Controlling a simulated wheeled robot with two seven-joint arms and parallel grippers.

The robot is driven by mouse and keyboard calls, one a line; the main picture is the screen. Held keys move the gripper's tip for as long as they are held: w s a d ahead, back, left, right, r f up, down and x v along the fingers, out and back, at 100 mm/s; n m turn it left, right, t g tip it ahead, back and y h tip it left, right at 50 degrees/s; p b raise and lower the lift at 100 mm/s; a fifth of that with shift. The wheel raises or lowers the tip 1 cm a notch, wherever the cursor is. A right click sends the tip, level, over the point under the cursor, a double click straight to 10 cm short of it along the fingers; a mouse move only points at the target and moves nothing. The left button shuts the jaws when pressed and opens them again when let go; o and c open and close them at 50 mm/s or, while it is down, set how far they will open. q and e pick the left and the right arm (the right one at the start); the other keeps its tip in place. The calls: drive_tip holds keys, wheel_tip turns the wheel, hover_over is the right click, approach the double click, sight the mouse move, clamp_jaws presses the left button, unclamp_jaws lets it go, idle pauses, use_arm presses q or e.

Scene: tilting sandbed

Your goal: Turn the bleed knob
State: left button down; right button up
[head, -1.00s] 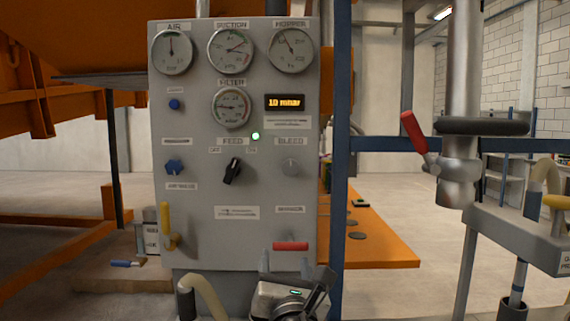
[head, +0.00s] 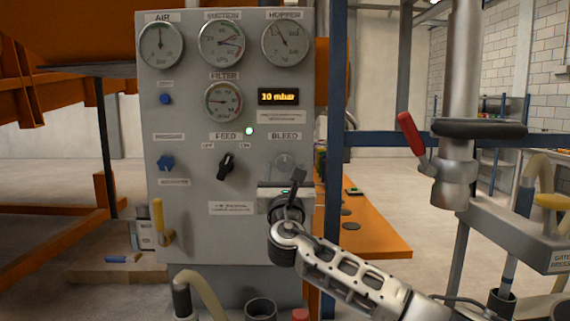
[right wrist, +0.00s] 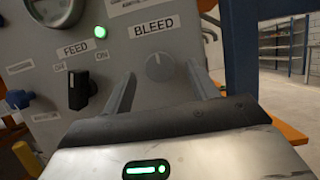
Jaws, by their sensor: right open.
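The bleed knob (head: 284,163) is a small round grey knob under the BLEED label on the grey control panel (head: 190,235). In the right wrist view the knob (right wrist: 159,67) shows whole, with a pale pointer line. My right gripper (head: 286,178) is just below and in front of the knob in the head view. In the right wrist view its two fingers (right wrist: 160,85) are spread, one to each side of the knob's line, and nothing is between them that I can see touching. Whether the fingertips reach the knob's depth is unclear. My left gripper is not in view.
The black feed switch (head: 226,167) is left of the knob, with a lit green lamp (head: 249,131) above. A display (head: 278,97) reads 10 mbar. A blue post (head: 334,120) stands close to the right of the panel. A yellow lever (head: 159,222) is at lower left.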

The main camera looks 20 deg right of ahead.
sight(285, 162)
drive_tip(key=shift+x, duration=1.15)
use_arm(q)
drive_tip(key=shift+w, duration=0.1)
use_arm(e)
drive_tip(key=shift+c, duration=1)
drive_tip(key=c, duration=0.8)
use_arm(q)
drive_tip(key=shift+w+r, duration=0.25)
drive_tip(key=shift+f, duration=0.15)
use_arm(e)
drive_tip(key=shift+a+f+m, duration=0.1)
drive_tip(key=shift+m, duration=0.3)
